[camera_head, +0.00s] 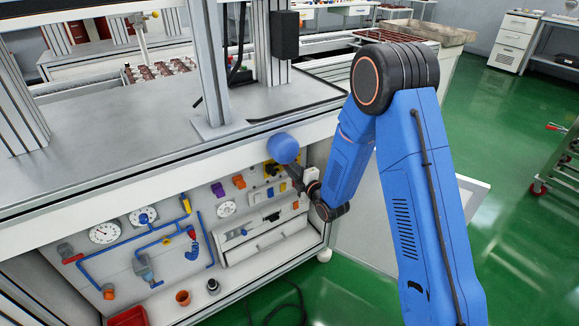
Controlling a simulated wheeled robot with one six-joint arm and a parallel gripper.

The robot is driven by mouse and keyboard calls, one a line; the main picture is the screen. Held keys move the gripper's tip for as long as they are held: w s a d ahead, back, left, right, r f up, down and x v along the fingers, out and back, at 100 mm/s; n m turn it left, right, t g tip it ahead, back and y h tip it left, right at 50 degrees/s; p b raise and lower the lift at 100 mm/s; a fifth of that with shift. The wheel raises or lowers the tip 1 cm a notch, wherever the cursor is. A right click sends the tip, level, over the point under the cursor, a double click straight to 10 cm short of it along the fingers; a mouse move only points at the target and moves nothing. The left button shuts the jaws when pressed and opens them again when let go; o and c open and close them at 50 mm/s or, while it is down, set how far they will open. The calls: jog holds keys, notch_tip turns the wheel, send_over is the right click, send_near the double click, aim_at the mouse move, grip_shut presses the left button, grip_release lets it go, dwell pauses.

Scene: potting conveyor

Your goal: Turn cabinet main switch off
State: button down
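The open cabinet (200,235) under the bench holds a panel of gauges, pipes and electrical parts. A yellow part (270,171) at the panel's upper right looks like the main switch. A blue ball and my arm partly hide it, and its handle position cannot be told. My gripper (294,178) is small and dark in the head view, close in front of the panel just right of the yellow part. I cannot tell whether it touches it, or whether its fingers are open or shut.
A blue ball (283,148) shows at the bench's front edge, above my gripper. Blue pipes (165,226), gauges (104,233) and a purple part (218,189) sit left on the panel. An orange pot (183,297) stands below. An open door (365,240) is on the right.

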jog(key=shift+f+n, duration=0.15)
jog(key=shift+n, duration=0.45)
jog(key=c, duration=1.8)
grip_release()
jog(key=shift+o, duration=0.2)
jog(key=shift+d, duration=0.1)
